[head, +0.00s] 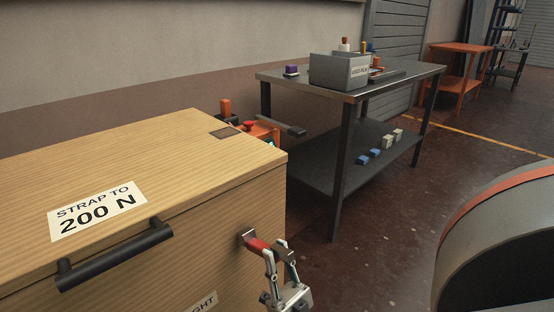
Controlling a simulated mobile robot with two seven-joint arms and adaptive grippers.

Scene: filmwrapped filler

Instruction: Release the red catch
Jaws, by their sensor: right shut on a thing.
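The red catch (257,245) sits on the front face of a large wooden crate (190,150), near its right edge, with a grey metal plate behind it. My right gripper (272,254) comes up from the bottom of the head view and is shut on the red catch. Its fingers cover the catch's right end. My left gripper does not show.
A black bar handle (115,255) juts from the crate's front, left of the catch. A label reading "STRAP TO 200 N" (97,210) is on the crate top. A metal table (350,95) stands behind, holding a grey bin (338,72). A large rounded grey object (500,240) is at right.

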